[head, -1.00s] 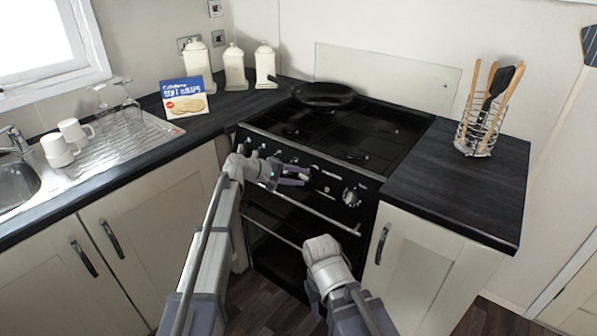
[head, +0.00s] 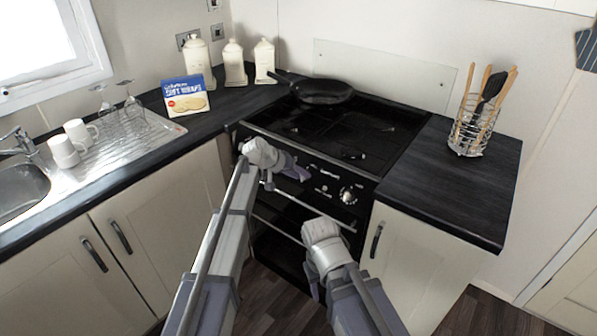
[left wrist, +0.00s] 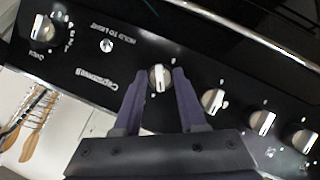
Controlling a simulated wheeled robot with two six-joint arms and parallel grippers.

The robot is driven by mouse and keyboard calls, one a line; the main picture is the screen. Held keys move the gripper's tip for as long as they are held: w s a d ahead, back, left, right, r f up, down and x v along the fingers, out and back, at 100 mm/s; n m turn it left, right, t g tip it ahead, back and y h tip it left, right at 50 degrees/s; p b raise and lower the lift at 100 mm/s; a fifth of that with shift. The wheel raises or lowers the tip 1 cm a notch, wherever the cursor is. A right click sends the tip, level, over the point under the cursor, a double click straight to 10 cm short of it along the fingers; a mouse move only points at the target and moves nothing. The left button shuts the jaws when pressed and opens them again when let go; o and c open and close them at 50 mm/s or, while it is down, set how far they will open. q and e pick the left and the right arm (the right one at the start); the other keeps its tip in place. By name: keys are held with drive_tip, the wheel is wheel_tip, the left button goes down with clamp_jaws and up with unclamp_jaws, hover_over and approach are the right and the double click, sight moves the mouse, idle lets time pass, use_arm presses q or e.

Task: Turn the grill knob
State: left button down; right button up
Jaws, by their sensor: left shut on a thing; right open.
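The black cooker's control panel (head: 318,178) faces me with a row of silver-white knobs. In the left wrist view the panel appears upside down. My left gripper (head: 296,172) is at the panel, and in the left wrist view its two dark fingers (left wrist: 162,82) are shut on the grill knob (left wrist: 159,76), beside the brand lettering, one finger on each side. In the head view the gripper hides this knob. The oven knob (left wrist: 42,28) is apart, past the lettering. My right gripper (head: 313,280) is open, low in front of the oven door, its fingers mostly hidden.
More knobs (left wrist: 262,121) sit close beside the held one. A metal oven handle (head: 315,208) runs just below the panel. A frying pan (head: 322,92) stands on the hob's back. A utensil basket (head: 471,130) stands on the right worktop (head: 450,190).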

use_arm(q)
drive_tip(key=shift+s+d+m+t+y+p, duration=0.1)
drive_tip(key=shift+m+t+y+p, duration=0.15)
drive_tip(key=shift+m+y, duration=0.5)
drive_tip(key=shift+s+d+m+t+y+p, duration=0.15)
drive_tip(key=shift+m+t+y, duration=0.1)
drive_tip(key=shift+m, duration=0.9)
drive_tip(key=shift+w+a, duration=0.1)
drive_tip(key=shift+c, duration=2.3)
unclamp_jaws()
drive_tip(key=shift+w, duration=0.1)
drive_tip(key=shift+r, duration=0.1)
drive_tip(key=p+v, duration=0.6)
drive_tip(key=v, duration=0.1)
drive_tip(key=shift+s+r, duration=0.25)
drive_tip(key=shift+s, duration=0.05)
drive_tip(key=shift+a, duration=0.1)
